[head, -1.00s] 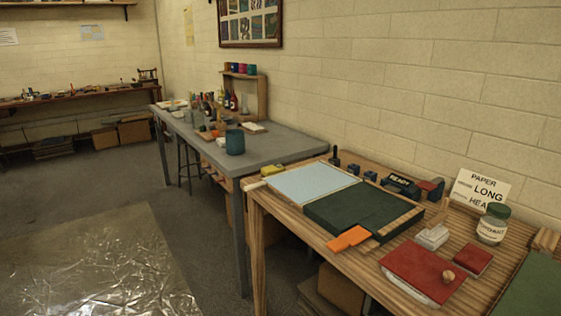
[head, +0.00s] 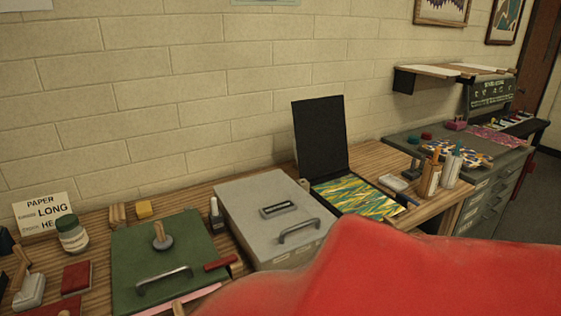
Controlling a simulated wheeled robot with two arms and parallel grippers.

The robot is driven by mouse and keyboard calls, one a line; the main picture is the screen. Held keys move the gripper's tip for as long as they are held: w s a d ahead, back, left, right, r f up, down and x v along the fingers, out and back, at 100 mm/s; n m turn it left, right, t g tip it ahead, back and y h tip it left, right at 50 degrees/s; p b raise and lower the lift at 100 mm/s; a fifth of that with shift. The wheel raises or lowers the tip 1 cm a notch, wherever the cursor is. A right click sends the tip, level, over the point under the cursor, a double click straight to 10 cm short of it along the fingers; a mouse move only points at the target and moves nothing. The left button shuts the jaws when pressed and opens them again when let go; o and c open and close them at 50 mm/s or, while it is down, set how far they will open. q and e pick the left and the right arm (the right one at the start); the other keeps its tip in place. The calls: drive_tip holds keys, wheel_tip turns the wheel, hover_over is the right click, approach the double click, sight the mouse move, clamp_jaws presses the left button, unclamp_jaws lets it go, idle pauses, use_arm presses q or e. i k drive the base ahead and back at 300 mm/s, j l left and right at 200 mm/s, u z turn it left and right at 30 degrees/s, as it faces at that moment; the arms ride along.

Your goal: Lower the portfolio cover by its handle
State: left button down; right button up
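The portfolio stands open on the wooden bench right of centre in the head view. Its black cover (head: 320,138) is raised nearly upright and leans back a little towards the wall. A yellow, green and blue marbled sheet (head: 358,198) lies flat in the portfolio's base, in front of the cover. I cannot make out a handle on the cover. Neither of my grippers is in view. A large red surface (head: 400,270) fills the lower right foreground and hides part of the bench front.
A grey lidded box (head: 240,215) with a handle stands just left of the portfolio. A green board (head: 135,255) with a metal handle lies further left. Brown and white bottles (head: 430,178) stand to the right. A grey drawer cabinet (head: 490,200) is beyond.

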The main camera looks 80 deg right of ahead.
sight(320, 124)
drive_tip(key=z, duration=2.9)
